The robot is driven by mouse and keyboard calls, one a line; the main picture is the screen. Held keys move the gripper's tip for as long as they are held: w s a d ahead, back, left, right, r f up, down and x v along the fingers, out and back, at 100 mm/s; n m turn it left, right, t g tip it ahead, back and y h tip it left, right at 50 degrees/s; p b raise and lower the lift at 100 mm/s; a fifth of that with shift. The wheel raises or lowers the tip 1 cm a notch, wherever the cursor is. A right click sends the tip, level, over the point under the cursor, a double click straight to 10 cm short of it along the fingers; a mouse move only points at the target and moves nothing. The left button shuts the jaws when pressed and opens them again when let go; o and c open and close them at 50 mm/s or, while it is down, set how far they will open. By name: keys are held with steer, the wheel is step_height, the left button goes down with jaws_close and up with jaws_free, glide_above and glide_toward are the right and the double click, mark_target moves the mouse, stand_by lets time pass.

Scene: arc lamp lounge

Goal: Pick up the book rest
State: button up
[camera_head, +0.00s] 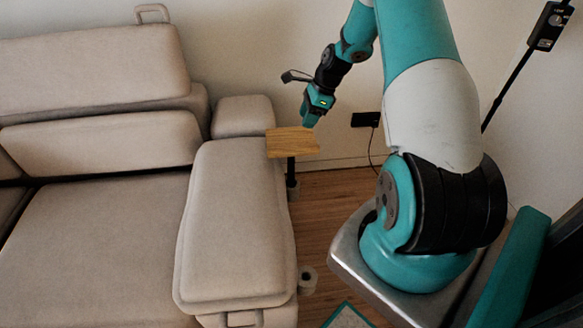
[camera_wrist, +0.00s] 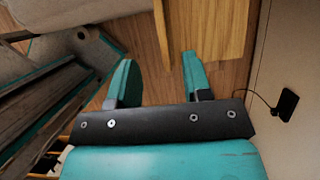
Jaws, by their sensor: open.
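A flat wooden board (camera_head: 292,143) sits on a dark post beside the sofa's right end in the head view. It may be the book rest; I see no other likely piece. A wooden panel (camera_wrist: 218,25) at the top of the wrist view looks like the same board, cut off by the frame edge. My gripper (camera_head: 308,120) is near the board's back right edge in the head view. In the wrist view my gripper (camera_wrist: 159,62) has its two teal fingers apart with only floor between them. It holds nothing.
The beige sofa (camera_head: 235,230) fills the left. A dark box with a cable (camera_head: 366,119) is at the wall, also in the wrist view (camera_wrist: 288,103). A dark stand (camera_head: 510,85) rises at the right. Wooden floor (camera_head: 335,215) is open right of the sofa.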

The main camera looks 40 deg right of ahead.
glide_above(295, 147)
steer(key=d, duration=0.1)
steer(key=f, duration=0.5)
steer(key=shift+s+f, duration=0.35)
steer(key=shift+s, duration=0.05)
steer(key=shift+s+d+f+p+x, duration=0.1)
steer(key=shift+x, duration=0.75)
steer(key=shift+s+d+f+p+x, duration=0.1)
steer(key=shift+s+x, duration=0.05)
steer(key=shift+x, duration=0.7)
steer(key=shift+s+d+p+x, duration=0.1)
steer(key=shift+d+x, duration=0.05)
steer(key=shift+x, duration=0.7)
steer(key=shift+f, duration=0.15)
jaws_close()
